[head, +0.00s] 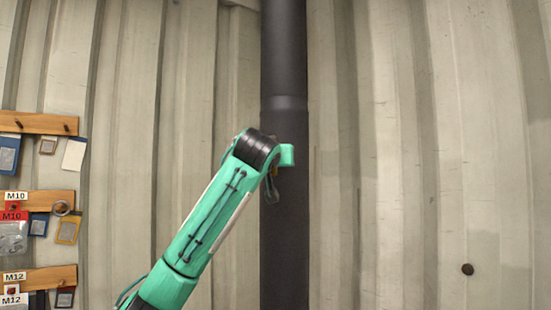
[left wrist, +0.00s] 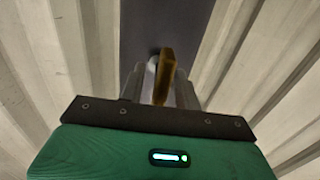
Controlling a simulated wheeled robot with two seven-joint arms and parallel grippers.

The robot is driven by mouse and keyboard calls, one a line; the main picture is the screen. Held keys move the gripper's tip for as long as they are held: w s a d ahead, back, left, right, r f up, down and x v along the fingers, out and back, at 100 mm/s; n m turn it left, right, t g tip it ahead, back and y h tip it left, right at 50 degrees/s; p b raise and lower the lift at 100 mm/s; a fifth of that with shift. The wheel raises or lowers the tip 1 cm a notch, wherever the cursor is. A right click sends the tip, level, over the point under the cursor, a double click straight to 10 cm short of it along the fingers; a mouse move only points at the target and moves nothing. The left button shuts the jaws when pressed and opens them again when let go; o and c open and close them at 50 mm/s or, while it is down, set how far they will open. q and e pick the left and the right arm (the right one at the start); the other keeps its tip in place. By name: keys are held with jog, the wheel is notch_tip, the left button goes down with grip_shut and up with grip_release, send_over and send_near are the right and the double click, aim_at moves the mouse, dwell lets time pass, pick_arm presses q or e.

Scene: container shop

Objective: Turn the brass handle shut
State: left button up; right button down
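The brass handle (left wrist: 166,72) shows in the left wrist view in front of the dark pipe (head: 285,235), as a narrow bar running roughly along the picture's height. A pale grey part (left wrist: 150,78) sits just left of it. My left gripper (left wrist: 160,84) has one grey finger on each side of the handle. The fingers stand apart, and I cannot tell whether either touches it. In the head view my left gripper (head: 272,190) is mostly hidden behind my teal wrist, and only a trace of brass shows there. My right gripper is in neither view.
The pipe runs vertically in front of a corrugated pale metal wall (head: 390,150). At the left, wooden rails (head: 40,123) carry tags and bags marked M10 and M12. The space right of the pipe is clear.

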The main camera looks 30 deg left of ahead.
pick_arm(q)
jog(key=shift+s+d, duration=0.1)
grip_shut()
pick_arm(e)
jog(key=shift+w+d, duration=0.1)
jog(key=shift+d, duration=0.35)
